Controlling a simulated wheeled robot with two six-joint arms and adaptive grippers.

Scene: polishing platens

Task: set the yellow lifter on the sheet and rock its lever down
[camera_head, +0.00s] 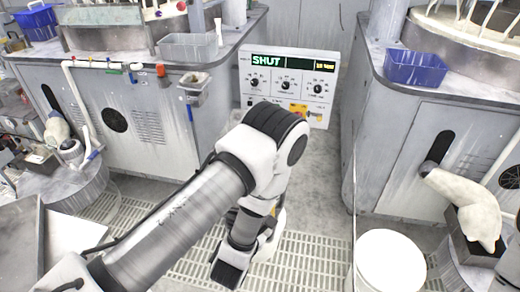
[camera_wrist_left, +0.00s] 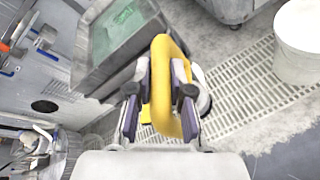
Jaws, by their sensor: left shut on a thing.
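The yellow lifter (camera_wrist_left: 163,85) is in the left wrist view, between the fingers of my left gripper (camera_wrist_left: 160,100). The gripper is shut on it. The lifter is held in the air, with its long yellow body pointing away from the wrist. Its lever cannot be made out clearly. My right gripper is out of view.
A control panel (camera_head: 287,86) reading SHUT stands at the back. Grey machine cabinets (camera_head: 150,120) flank the floor left and right. A white bucket (camera_head: 390,262) stands at the lower right. Floor grating (camera_head: 190,265) lies below my arm. A blue bin (camera_head: 414,68) sits on the right cabinet.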

